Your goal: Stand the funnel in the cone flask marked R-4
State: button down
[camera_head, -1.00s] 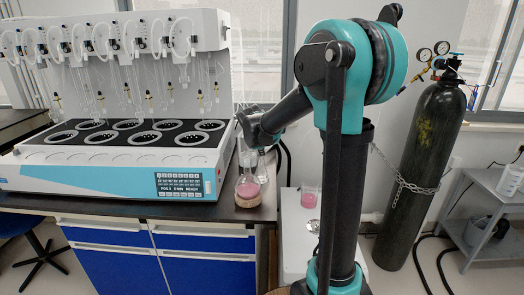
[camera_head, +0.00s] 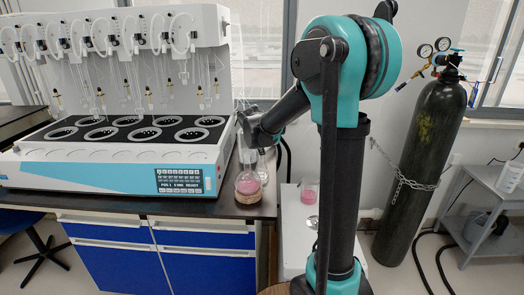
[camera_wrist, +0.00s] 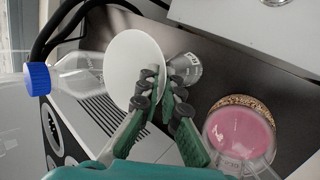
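The funnel (camera_wrist: 124,60) shows in the wrist view as a plain white disc. My gripper (camera_wrist: 163,88) has its green fingers nearly together, one in front of the disc and one at its right edge; they appear shut on its rim. A small clear cone flask (camera_wrist: 190,70) stands just right of the funnel, partly covered by it and the fingers. Its white label starts with what looks like R; the rest is unreadable. Whether the funnel's stem is inside the flask's neck is hidden. In the head view the flask (camera_head: 263,166) is partly hidden, and the funnel cannot be made out.
A round flask of pink liquid (camera_wrist: 238,135) sits on a cork ring, close right of my gripper. The multi distiller (camera_head: 100,172) fills the bench to the left. A gas cylinder (camera_head: 420,170) stands right.

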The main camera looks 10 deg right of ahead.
jog(key=c, duration=1.6)
grip_release()
jog(key=shift+c, duration=0.2)
jog(key=v, duration=1.2)
jog(key=s+d+f+m+g+y, duration=0.1)
jog(key=s+d+f+m, duration=0.2)
jog(key=s+f+m, duration=0.5)
jog(key=s+d+f+m+g+y, duration=0.2)
jog(key=s+d+f+m, duration=0.2)
jog(key=s+f+m, duration=0.4)
jog(key=s+f, duration=0.6)
jog(key=s, duration=0.5)
jog(key=shift+s+m, duration=0.2)
jog(key=shift+m, duration=0.1)
